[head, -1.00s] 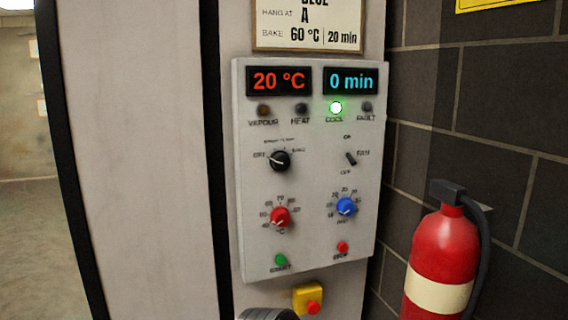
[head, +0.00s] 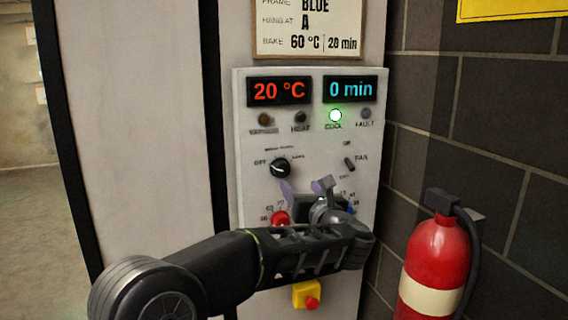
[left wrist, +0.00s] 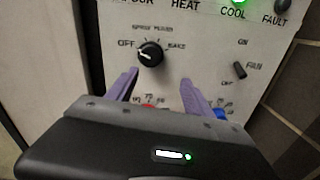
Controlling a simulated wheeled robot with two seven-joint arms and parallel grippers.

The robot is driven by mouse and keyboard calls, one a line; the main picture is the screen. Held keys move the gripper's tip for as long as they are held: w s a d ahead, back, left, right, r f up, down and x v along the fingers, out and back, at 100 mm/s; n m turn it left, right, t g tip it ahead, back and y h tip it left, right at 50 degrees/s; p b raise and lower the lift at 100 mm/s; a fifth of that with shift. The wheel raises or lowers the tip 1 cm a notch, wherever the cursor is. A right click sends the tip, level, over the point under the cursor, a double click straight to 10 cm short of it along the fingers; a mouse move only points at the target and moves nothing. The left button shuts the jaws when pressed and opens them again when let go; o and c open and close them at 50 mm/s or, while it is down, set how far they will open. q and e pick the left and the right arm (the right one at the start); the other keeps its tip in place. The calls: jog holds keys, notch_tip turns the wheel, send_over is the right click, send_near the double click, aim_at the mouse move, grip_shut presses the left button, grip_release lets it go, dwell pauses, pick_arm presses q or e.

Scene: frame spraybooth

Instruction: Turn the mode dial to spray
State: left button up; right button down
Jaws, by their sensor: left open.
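The mode dial (head: 280,168) is a black round knob with a white mark, at the middle left of the grey control panel (head: 244,130). It also shows in the left wrist view (left wrist: 150,54), its mark pointing left towards OFF; spray power is labelled above and bake to the right. My left gripper (head: 304,188) has its purple fingers spread apart and empty, below and right of the dial. In the left wrist view the fingers (left wrist: 158,78) lie just below the dial, apart from it. My right gripper is not in view.
A red knob (head: 280,218) and a blue knob (head: 351,209), partly hidden, sit below. A fan switch (head: 349,163) is to the right. A yellow box with a red button (head: 307,294) is under the panel. A fire extinguisher (head: 436,262) stands at right.

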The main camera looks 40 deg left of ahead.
aim_at(283, 169)
pick_arm(q)
jog(key=shift+s+a+r+n, duration=0.3)
jog(key=shift+s+r+n, duration=0.05)
jog(key=shift+r+n, duration=0.2)
jog(key=shift+s+a+r+n, duration=0.3)
jog(key=shift+r+n, duration=0.15)
jog(key=shift+n, duration=0.1)
jog(key=shift+w, duration=0.1)
jog(key=p+x, duration=0.3)
jog(key=x, duration=0.3)
jog(key=shift+w+a, duration=0.1)
jog(key=shift+a, duration=0.2)
jog(key=shift+w+a, duration=0.3)
jog(key=shift+a, duration=0.15)
grip_shut()
